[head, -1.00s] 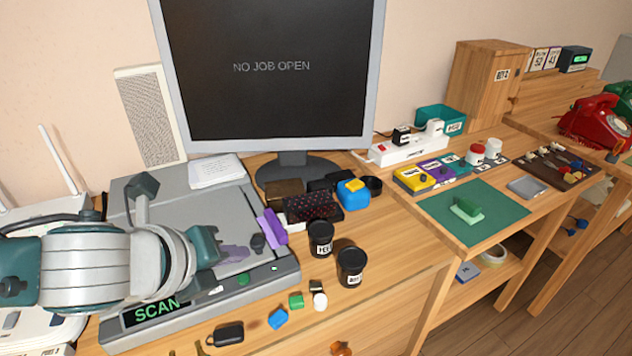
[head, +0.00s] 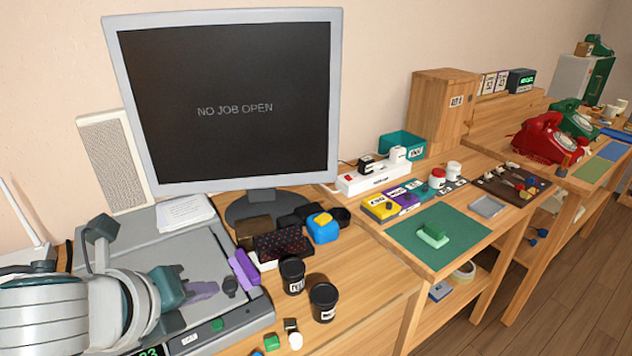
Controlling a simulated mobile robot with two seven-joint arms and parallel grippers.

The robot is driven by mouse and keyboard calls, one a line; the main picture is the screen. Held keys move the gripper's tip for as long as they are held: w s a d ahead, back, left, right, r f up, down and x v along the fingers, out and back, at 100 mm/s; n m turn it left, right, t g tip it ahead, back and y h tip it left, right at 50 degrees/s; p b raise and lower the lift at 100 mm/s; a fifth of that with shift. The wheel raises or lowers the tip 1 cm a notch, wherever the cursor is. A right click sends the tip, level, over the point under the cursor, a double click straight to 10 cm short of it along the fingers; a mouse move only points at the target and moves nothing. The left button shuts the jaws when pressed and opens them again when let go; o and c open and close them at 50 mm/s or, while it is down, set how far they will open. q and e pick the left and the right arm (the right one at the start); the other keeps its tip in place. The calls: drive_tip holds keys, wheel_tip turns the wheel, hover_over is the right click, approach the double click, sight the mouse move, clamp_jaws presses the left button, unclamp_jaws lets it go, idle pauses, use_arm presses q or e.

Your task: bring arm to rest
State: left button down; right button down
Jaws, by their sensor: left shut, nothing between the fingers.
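My left arm comes in from the lower left in the head view, in white and teal links over the grey flatbed scanner (head: 255,314). My left gripper (head: 206,290) is shut and empty, low over the scanner's bed or touching it; I cannot tell which. A small dark piece (head: 230,287) and a purple block (head: 245,269) are just to its right. My right arm and gripper are not in view.
A monitor (head: 225,105) reading NO JOB OPEN stands behind. Two black jars (head: 323,302) and a patterned dark box (head: 283,245) are right of the scanner. A green mat (head: 470,238), power strip (head: 375,180) and red phone (head: 545,140) are farther right.

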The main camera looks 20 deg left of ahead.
use_arm(q)
drive_tip(key=s+d+r+n+g+p, duration=0.25)
drive_tip(key=s+d+r+n, duration=0.35)
drive_tip(key=s+d+n, duration=0.5)
drive_tip(key=s+a+r+n+g+p, duration=0.3)
drive_tip(key=s+a+r+n, duration=0.25)
drive_tip(key=s+n, duration=0.6)
wheel_tip(320, 180, up, 38)
drive_tip(key=w+n+p, duration=0.2)
drive_tip(key=p, duration=3.5)
drive_tip(key=shift+w+d+r+p, duration=0.2)
drive_tip(key=shift+w+p, duration=0.1)
drive_tip(key=shift+w, duration=0.1)
